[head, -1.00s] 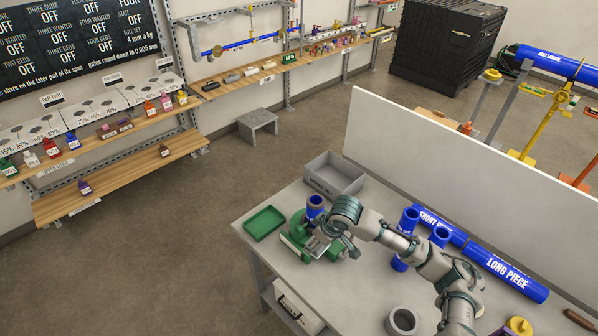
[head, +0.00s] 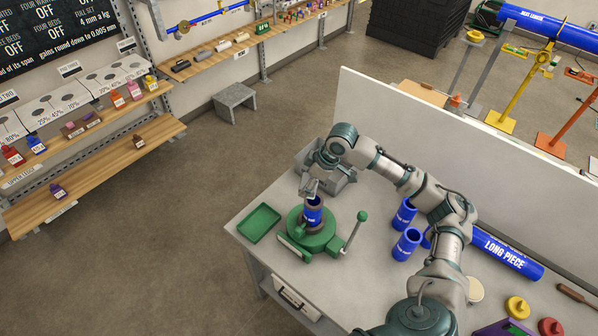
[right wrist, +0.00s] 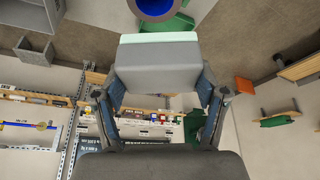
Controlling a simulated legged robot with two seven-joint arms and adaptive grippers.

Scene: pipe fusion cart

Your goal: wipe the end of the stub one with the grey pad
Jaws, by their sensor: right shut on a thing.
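A blue stub (head: 313,214) stands upright in a green round clamp (head: 318,238) at the table's left part; I cannot read whether its label says one. My right gripper (head: 310,190) is just above the stub's upper end. In the right wrist view my right gripper (right wrist: 158,85) is shut on the grey pad (right wrist: 157,63), which has a pale green strip along its far edge. The stub's round open end (right wrist: 157,8) shows just beyond that strip, partly cut off. I cannot tell whether pad and stub touch. My left gripper is out of view.
A green tray (head: 260,223) lies left of the clamp. The clamp's lever (head: 354,232) sticks up on its right. A grey bin (head: 345,180) is behind my right gripper. Two blue stubs (head: 406,245) and the long piece (head: 502,251) are to the right, before a white panel (head: 450,135).

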